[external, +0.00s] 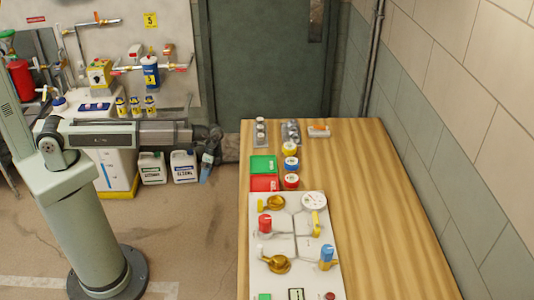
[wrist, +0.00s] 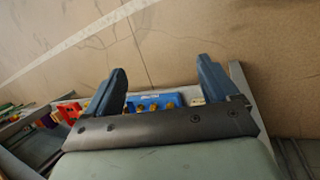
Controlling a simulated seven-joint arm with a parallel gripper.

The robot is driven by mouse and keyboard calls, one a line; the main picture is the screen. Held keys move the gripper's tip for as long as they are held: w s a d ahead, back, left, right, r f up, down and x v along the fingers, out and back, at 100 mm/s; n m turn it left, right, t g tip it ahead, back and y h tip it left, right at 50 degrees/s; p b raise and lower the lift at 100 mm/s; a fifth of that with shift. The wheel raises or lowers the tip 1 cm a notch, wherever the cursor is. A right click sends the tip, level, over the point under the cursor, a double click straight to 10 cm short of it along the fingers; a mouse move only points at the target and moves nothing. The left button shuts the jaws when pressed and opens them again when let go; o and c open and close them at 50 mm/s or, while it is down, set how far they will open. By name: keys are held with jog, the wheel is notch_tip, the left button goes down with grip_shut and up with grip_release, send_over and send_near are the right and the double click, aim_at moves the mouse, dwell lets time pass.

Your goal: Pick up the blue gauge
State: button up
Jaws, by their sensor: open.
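The blue gauge (external: 291,163) is a small round piece with a white face and a blue rim. It sits on the wooden table between a yellow gauge (external: 289,148) and a red gauge (external: 291,181). My gripper (external: 207,168) is off the table's left side, apart from the blue gauge, with its fingers pointing down. In the wrist view my gripper (wrist: 165,82) has its two blue fingers spread wide with nothing between them. The blue gauge cannot be made out in the wrist view.
Green (external: 263,165) and red (external: 264,183) trays lie left of the gauges. A white valve panel (external: 287,240) with knobs and levers is in front. Grey fittings (external: 291,130) stand behind. The table's right side (external: 390,230) is clear. White jugs (external: 184,166) stand on the floor.

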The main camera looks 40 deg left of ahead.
jog(key=s+d+r+m, duration=0.3)
jog(key=d+r+m, duration=0.3)
jog(key=d+r, duration=1.65)
notch_tip(320, 180, up, 13)
jog(key=m+t, duration=0.1)
jog(key=t, duration=0.4)
send_over(292, 161)
notch_tip(292, 161, down, 14)
jog(key=shift+s+r, duration=0.1)
jog(key=shift+c, duration=0.2)
jog(key=c, duration=1.2)
